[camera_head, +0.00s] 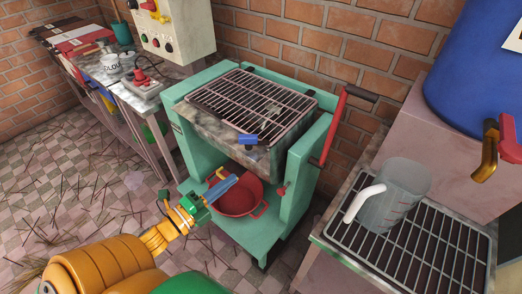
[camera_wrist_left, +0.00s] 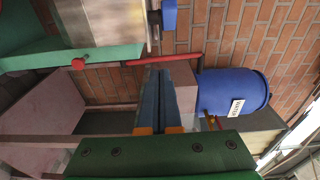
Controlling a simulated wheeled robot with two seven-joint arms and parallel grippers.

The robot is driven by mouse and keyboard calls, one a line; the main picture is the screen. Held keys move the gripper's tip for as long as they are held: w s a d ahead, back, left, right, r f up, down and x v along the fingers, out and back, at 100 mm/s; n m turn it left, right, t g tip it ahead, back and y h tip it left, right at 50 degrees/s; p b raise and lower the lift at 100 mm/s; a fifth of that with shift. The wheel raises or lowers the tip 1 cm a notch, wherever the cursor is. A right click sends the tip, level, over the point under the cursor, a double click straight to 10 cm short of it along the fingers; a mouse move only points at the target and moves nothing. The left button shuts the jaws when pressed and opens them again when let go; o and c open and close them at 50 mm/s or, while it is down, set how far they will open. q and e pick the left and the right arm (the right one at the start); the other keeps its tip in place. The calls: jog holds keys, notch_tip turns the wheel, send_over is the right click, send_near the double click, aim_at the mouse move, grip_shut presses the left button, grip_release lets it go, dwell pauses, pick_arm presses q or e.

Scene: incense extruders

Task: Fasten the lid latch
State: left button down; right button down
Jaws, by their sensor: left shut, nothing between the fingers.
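A machine with a green frame (camera_head: 312,150) holds a metal box (camera_head: 210,122) with a barred grate (camera_head: 250,95) on top. A blue latch tab (camera_head: 247,139) sits on the box's front upper edge; a blue piece, likely the same tab, shows at the top of the left wrist view (camera_wrist_left: 170,14). I cannot tell from these views how the latch is engaged. My left gripper (camera_head: 230,181) has its blue fingers together, empty, below and in front of the tab, apart from it. Its fingers also show in the left wrist view (camera_wrist_left: 164,85). My right gripper is not visible.
A red basin (camera_head: 238,203) stands on the machine's lower shelf, behind my left gripper. A red lever (camera_head: 334,125) rises at the machine's right side. A clear jug (camera_head: 395,195) stands on a rack at right, near a blue barrel (camera_head: 475,70). A cluttered bench is at left.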

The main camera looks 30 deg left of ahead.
pick_arm(q)
jog(key=p, duration=0.1)
send_near(265, 144)
jog(key=w+d, duration=0.2)
jog(key=d, duration=0.1)
jog(key=w+a, duration=0.2)
jog(key=w, duration=0.1)
jog(key=shift+w, duration=0.25)
